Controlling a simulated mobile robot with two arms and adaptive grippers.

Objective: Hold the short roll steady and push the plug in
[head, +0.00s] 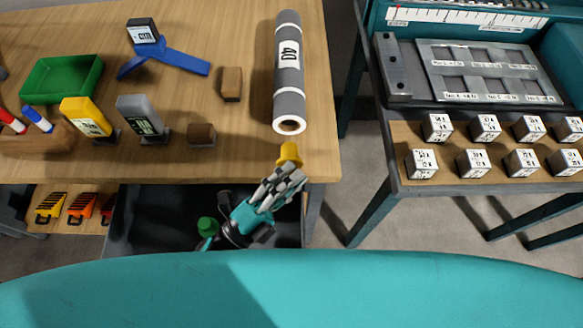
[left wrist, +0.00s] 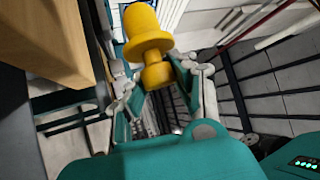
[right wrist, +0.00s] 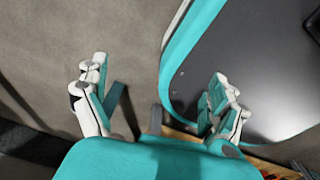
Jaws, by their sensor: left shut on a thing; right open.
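A grey roll (head: 289,70) with white bands and a label reading 40 lies on the wooden table, its open brown core facing me. A yellow plug (head: 290,154) is in my left gripper (head: 283,180), just in front of the roll's open end and apart from it in the head view. In the left wrist view the plug (left wrist: 148,38) shows its rounded head, wide flange and narrower stem, with the left gripper (left wrist: 160,82) shut on the stem. My right gripper (right wrist: 158,95) is open and empty in the right wrist view, and it is not seen in the head view.
On the table (head: 225,150) stand a green tray (head: 62,80), a blue stand (head: 165,62), a yellow device (head: 88,117), a grey device (head: 141,118) and brown wooden blocks (head: 231,84). A side table at right holds several white cubes (head: 475,163). A dark bin (head: 160,215) is below the table edge.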

